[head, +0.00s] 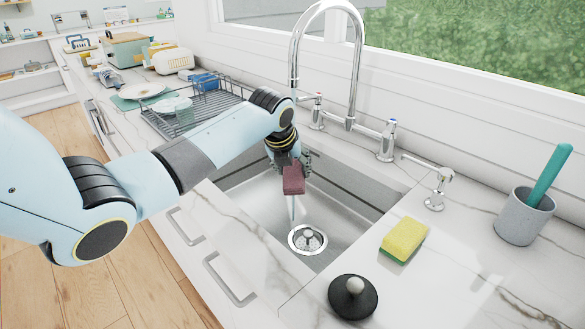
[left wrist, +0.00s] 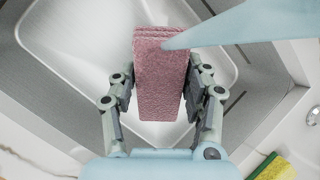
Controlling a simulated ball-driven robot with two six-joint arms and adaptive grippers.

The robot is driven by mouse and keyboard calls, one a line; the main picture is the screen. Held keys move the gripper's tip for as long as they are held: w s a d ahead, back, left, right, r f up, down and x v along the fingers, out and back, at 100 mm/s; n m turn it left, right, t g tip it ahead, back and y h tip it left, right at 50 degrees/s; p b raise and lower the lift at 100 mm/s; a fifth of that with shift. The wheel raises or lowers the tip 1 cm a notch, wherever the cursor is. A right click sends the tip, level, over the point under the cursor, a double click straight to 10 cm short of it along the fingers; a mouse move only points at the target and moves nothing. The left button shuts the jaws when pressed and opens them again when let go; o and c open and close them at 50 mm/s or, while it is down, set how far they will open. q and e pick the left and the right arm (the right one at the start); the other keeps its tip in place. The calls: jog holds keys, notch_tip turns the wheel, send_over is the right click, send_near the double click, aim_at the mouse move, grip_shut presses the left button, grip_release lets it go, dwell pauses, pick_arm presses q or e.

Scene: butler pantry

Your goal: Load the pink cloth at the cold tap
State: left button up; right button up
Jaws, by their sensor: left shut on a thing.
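My left gripper (head: 291,165) is shut on the pink cloth (head: 293,180) and holds it above the sink basin (head: 345,212). In the left wrist view the folded cloth (left wrist: 160,88) hangs between the two fingers (left wrist: 160,95). A pale blue stream of water (left wrist: 245,27) meets the cloth's upper right part there. In the head view a thin stream falls below the cloth toward the drain. The chrome faucet (head: 357,60) arches over the sink, its outlet partly behind my arm. The blue-marked cold tap (head: 387,143) stands right of the faucet. My right gripper is out of view.
A red-marked tap (head: 317,113) stands left of the faucet. A soap pump (head: 437,190), yellow-green sponge (head: 403,240), black stopper (head: 353,297) and grey cup with a teal brush (head: 524,217) stand right of the sink. A dish rack (head: 190,118) is on the left.

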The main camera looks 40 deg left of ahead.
aim_at(284, 188)
pick_arm(q)
jog(key=s+p, duration=0.2)
jog(key=shift+s+d+r+p, duration=0.15)
jog(key=shift+s+d+p, duration=0.1)
jog(key=shift+d+p, duration=0.15)
jog(key=s+p, duration=0.1)
jog(key=s+d+p, duration=0.1)
jog(key=s+p, duration=0.1)
jog(key=s, duration=0.1)
jog(key=shift+d+p, duration=0.25)
jog(key=shift+p, duration=0.05)
jog(key=shift+s+d, duration=0.15)
jog(key=shift+s, duration=0.4)
jog(key=shift+f, duration=0.2)
